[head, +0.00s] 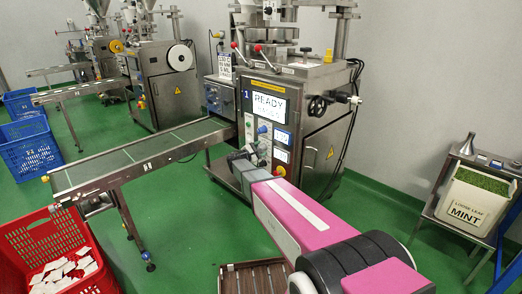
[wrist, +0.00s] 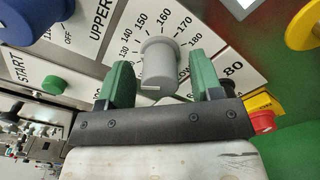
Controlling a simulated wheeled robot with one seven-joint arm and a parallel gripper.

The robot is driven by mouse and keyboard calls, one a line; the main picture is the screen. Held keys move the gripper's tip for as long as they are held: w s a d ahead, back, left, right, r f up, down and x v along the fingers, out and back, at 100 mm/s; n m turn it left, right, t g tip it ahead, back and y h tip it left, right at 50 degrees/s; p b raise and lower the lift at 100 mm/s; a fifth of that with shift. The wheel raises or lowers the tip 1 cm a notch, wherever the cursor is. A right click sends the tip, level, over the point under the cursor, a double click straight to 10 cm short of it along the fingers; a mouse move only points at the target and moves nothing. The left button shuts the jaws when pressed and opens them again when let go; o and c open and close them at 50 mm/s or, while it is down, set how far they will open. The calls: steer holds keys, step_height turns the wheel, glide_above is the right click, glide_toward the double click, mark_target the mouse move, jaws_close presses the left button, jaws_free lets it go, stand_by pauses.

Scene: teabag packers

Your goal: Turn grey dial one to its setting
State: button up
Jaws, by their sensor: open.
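The grey dial (wrist: 158,62) sticks out from a white panel in the wrist view. A printed scale with numbers from about 130 to 180 curves around it, and the word UPPER is beside it. A pale mark shows at the dial's lower edge; its exact reading is unclear. My gripper (wrist: 160,72) is open, with one green finger on each side of the dial and gaps visible between them and it. In the head view my gripper (head: 243,156) is at the front of the machine marked 1 (head: 318,122), and hides the dial there.
A green START button (wrist: 54,85), a blue knob (wrist: 35,15), a red button (wrist: 262,121) and a yellow part (wrist: 303,25) surround the dial. A second scale with 80 is partly hidden behind my gripper. A conveyor (head: 140,152) extends left; a red crate (head: 45,238) stands front left.

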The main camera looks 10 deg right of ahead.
steer(key=v, duration=0.9)
steer(key=shift+s+a, duration=0.25)
steer(key=shift+a, duration=0.05)
steer(key=s+d+f+m+g+y, duration=0.2)
steer(key=s+d+m+g+y, duration=0.15)
steer(key=s, duration=0.45)
steer(key=s+d+f+m+g+y, duration=0.2)
steer(key=s+d+f+m+g, duration=0.15)
steer(key=s, duration=0.45)
steer(key=s+d+f+m+g+y, duration=0.25)
steer(key=s+d+m, duration=0.2)
steer(key=s, duration=0.25)
steer(key=s+a+r+m+g+y, duration=0.1)
steer(key=s+a+m+y, duration=0.2)
steer(key=s+y, duration=0.3)
steer(key=shift+s+a+r+m+y, duration=0.2)
steer(key=shift+s+m+y, duration=0.1)
steer(key=shift+s+m, duration=0.75)
